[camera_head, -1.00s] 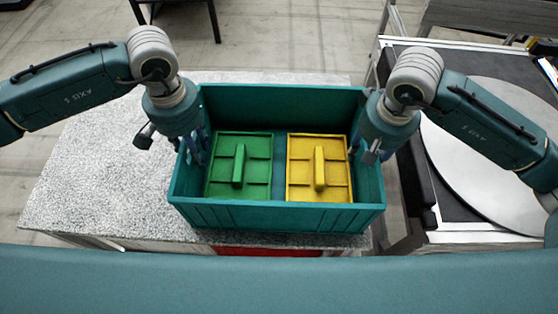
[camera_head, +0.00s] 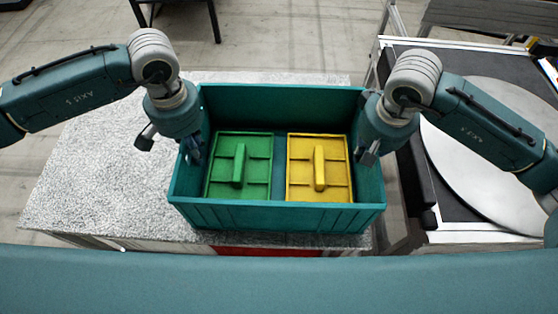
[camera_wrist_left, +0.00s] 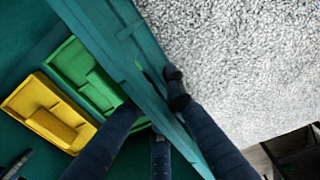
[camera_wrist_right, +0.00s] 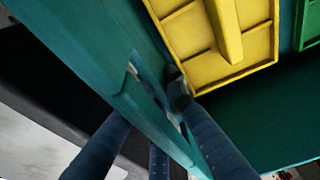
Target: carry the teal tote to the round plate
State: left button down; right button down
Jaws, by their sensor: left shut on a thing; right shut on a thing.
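The teal tote (camera_head: 275,218) stands upright at the right part of the speckled counter in the head view. A green lidded piece (camera_head: 239,167) and a yellow one (camera_head: 319,168) lie inside it side by side. My left gripper (camera_head: 190,152) is shut on the tote's left wall, with fingers on both sides of it in the left wrist view (camera_wrist_left: 155,108). My right gripper (camera_head: 367,150) is shut on the right wall, which also shows in the right wrist view (camera_wrist_right: 150,95). The round plate (camera_head: 490,150) is light grey and lies right of the tote, partly hidden by my right arm.
The speckled counter (camera_head: 95,170) is bare left of the tote. The plate lies on a black-topped stand (camera_head: 440,200) across a gap from the counter. A dark-legged table (camera_head: 180,5) stands at the back, with open floor around it.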

pick_arm(q)
jog(key=shift+w+r, duration=0.1)
jog(key=shift+r, duration=0.15)
pick_arm(e)
jog(key=shift+w+r, duration=0.1)
jog(key=shift+r, duration=0.2)
